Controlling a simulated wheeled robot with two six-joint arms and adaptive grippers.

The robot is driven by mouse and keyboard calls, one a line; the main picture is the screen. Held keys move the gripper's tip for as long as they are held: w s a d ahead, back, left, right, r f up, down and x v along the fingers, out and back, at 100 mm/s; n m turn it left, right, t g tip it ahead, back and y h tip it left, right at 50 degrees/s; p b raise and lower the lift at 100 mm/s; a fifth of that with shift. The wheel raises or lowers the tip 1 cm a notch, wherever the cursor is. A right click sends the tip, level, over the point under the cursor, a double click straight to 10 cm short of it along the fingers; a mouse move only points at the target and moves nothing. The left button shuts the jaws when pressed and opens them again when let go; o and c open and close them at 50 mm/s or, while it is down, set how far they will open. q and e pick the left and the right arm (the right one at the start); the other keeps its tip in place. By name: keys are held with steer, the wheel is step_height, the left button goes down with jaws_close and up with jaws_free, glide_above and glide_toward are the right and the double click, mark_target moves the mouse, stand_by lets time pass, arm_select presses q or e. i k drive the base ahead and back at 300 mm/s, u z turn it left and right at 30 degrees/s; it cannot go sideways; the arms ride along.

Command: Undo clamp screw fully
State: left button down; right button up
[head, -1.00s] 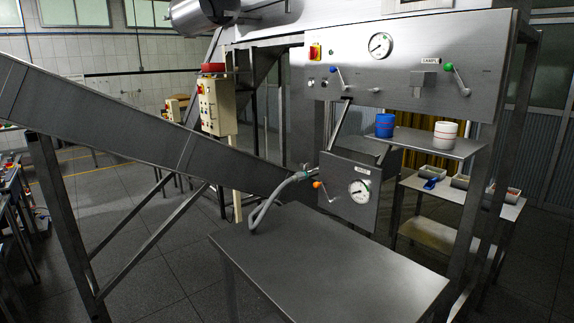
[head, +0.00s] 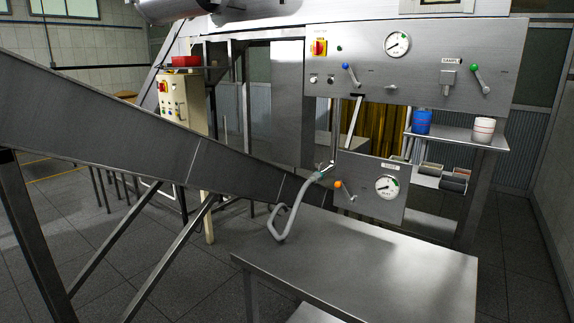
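A grey hose (head: 283,220) hangs in a loop from a small metal fitting (head: 325,167) at the left edge of the lower gauge panel (head: 363,190). The fitting is where a clamp might sit, but it is too small to make out a clamp screw. The panel carries an orange-knobbed lever (head: 344,189) and a round dial gauge (head: 386,187). Neither of my grippers is in the head view.
A bare steel table (head: 355,275) stands in front of the panel. A sloping steel chute (head: 130,140) blocks the left. The upper panel (head: 410,65) has blue- and green-knobbed levers. Blue (head: 422,122) and white (head: 483,130) containers stand on a right shelf. Floor shows at left and right.

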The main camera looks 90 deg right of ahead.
mark_target(318, 167)
steer(key=z, duration=2)
